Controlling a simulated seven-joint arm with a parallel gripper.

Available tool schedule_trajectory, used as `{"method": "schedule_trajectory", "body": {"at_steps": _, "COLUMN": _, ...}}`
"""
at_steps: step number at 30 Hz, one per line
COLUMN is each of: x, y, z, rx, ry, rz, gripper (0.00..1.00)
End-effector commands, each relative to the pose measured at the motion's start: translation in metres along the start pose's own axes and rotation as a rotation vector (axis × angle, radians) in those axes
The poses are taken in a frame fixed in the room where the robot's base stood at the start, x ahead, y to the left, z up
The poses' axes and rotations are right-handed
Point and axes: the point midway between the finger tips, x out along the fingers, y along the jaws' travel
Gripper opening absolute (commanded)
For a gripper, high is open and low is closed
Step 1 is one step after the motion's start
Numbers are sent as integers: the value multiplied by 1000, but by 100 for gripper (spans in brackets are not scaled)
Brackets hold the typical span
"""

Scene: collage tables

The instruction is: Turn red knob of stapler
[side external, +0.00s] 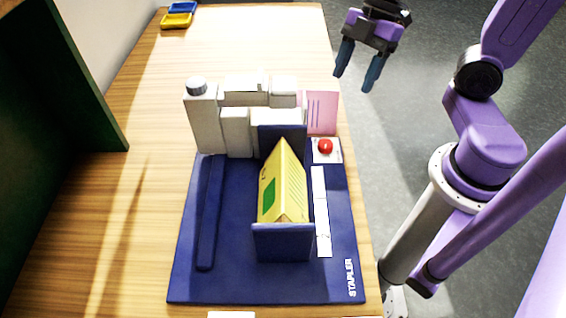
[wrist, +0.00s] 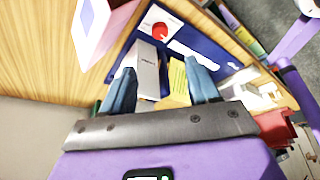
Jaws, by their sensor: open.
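The red knob (side external: 325,146) sits on a small white plate at the back right of a blue board (side external: 338,270) lettered STAPLER. The red knob also shows in the wrist view (wrist: 160,31), beyond my fingers. My gripper (side external: 356,83) is open and empty, held up in the air behind and to the right of the knob, apart from it. Its two blue fingers (wrist: 160,92) are spread in the wrist view. A yellow house-shaped block (side external: 281,190) stands between blue walls on the board.
Several white and grey boxes (side external: 236,132) stand along the back of the board, with a pink card (side external: 321,112) behind the knob. Yellow and blue trays (side external: 177,20) lie at the far left of the wooden table (side external: 240,40). A dark green panel (side external: 50,100) stands at left.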

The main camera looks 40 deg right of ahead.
Motion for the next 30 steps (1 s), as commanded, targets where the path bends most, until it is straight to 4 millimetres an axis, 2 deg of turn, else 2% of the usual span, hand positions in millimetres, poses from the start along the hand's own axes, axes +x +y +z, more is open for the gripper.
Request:
{"method": "schedule_trajectory", "body": {"at_steps": 5, "x": -26, "y": 0, "z": 0, "rx": 2, "ry": 0, "rz": 6, "gripper": 60}}
{"method": "schedule_trajectory", "body": {"at_steps": 30, "x": 7, "y": -65, "z": -9, "rx": 254, "ry": -223, "rz": -48, "gripper": 60}}
